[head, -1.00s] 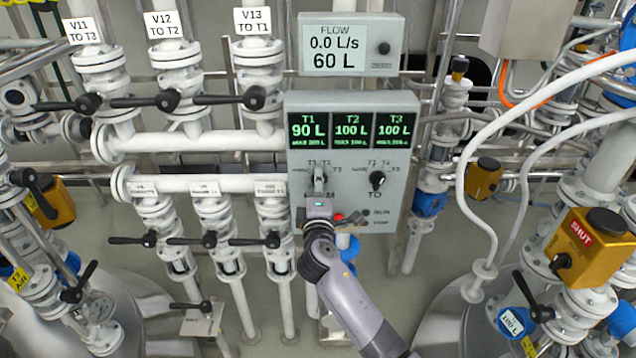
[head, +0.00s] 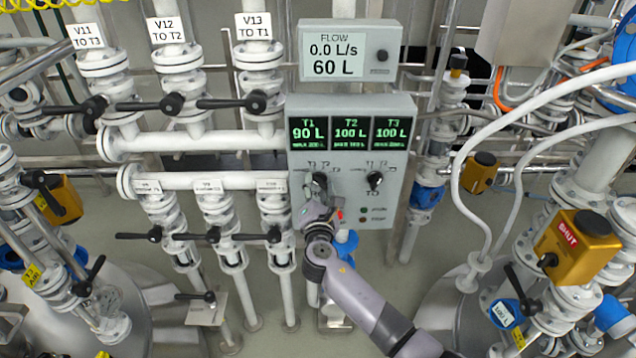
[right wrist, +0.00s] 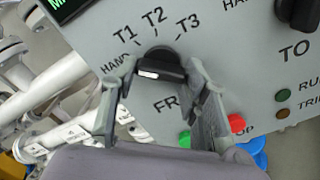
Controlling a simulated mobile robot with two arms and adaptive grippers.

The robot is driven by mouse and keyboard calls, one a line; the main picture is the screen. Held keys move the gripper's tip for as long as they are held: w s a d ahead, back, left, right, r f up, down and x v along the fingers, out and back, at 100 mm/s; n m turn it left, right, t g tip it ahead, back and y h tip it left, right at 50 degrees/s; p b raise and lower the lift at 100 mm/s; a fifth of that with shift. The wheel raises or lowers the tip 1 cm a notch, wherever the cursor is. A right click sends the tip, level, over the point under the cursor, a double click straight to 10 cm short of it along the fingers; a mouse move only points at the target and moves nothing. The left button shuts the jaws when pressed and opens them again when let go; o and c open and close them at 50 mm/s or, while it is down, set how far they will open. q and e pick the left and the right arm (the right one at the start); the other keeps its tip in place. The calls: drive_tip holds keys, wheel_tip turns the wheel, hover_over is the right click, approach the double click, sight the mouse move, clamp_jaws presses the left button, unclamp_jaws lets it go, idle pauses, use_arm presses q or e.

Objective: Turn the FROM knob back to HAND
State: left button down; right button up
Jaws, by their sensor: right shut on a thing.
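The FROM knob (head: 320,181) is a black knob on the lower left of the grey control panel (head: 398,206). In the right wrist view the knob (right wrist: 160,66) lies roughly sideways, its white mark at the left end, toward the HAND label (right wrist: 115,66). Labels T1, T2 and T3 arc above it. My right gripper (head: 322,193) is at the knob, one finger on each side, shut on it; its fingers also show in the right wrist view (right wrist: 158,82). The gripper partly hides the FROM lettering. My left gripper is not in view.
The TO knob (head: 375,181) is to the right on the same panel. A green button (right wrist: 184,139) and a red button (right wrist: 237,123) sit below the FROM knob, close to my fingers. Valve handles (head: 213,235) stick out to the left.

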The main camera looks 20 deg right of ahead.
drive_tip(key=shift+f+n+p, duration=0.15)
drive_tip(key=shift+n+p, duration=0.3)
drive_tip(key=shift+n, duration=0.75)
drive_tip(key=shift+s+f, duration=0.1)
drive_tip(key=o, duration=1.1)
drive_tip(key=shift+o, duration=0.2)
drive_tip(key=shift+r, duration=0.2)
drive_tip(key=v, duration=1.2)
